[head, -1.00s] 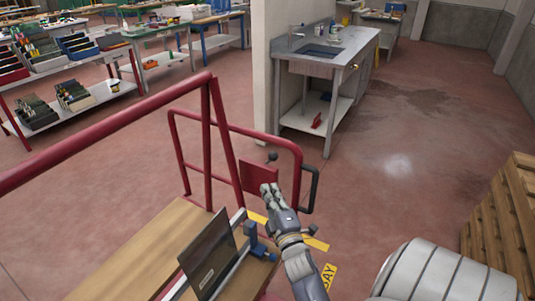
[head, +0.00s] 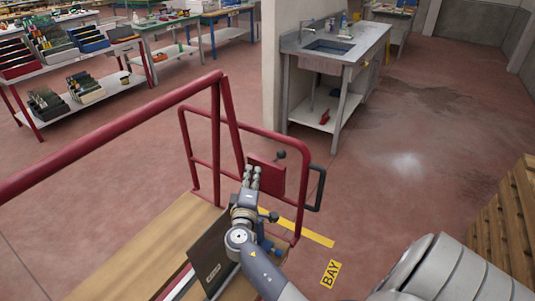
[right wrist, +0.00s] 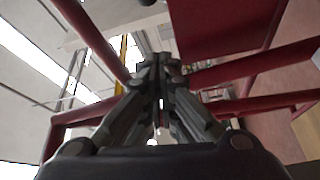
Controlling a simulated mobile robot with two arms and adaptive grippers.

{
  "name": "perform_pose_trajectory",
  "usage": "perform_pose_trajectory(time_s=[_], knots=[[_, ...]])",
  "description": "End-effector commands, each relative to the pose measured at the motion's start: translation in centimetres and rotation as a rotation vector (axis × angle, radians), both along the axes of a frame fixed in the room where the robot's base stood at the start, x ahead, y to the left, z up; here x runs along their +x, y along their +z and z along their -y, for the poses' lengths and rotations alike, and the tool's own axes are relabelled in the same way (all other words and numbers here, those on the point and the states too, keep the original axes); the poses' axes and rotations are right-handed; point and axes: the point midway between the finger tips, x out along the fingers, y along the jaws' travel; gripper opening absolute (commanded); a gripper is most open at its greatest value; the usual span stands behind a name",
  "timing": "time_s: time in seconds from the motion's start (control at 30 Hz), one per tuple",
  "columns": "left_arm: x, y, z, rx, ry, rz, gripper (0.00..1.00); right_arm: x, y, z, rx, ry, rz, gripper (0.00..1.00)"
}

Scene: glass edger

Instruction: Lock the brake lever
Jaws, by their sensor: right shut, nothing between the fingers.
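A red plate (head: 268,178) is fixed on the red tube frame (head: 288,139) of a cart. A lever with a round black knob (head: 280,154) shows at the plate's upper edge; most of its shaft is hidden. My right gripper (head: 251,170) is shut and empty, just left of the plate, with its fingertips pointing away from me. I cannot tell whether it touches the plate. In the right wrist view the closed fingers (right wrist: 160,66) are beside red tubes and the red plate (right wrist: 212,25). The knob is not clear there. My left gripper is not in view.
The cart's wooden deck (head: 150,245) carries a dark panel (head: 213,262) beneath my right arm. A black loop handle (head: 316,188) is on the frame's right side. A sink bench (head: 335,55) stands beyond. Open floor (head: 400,165) lies right; stacked wood (head: 505,215) is at the right edge.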

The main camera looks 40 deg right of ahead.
Motion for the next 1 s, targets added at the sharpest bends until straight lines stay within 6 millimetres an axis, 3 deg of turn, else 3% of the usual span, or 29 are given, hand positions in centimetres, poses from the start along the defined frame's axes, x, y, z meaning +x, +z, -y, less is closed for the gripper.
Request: perform_pose_trajectory(time_s=[0.13,0.57,1.0], knots=[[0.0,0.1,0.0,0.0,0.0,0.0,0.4,0.0,0.9,-0.1,-0.019,-0.018,0.03,0.0],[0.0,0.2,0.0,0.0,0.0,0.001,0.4,0.2,1.1,0.2,-0.021,-0.02,0.033,0.0],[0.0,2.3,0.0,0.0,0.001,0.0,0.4,4.7,2.1,5.3,-0.022,-0.02,0.033,0.0]])
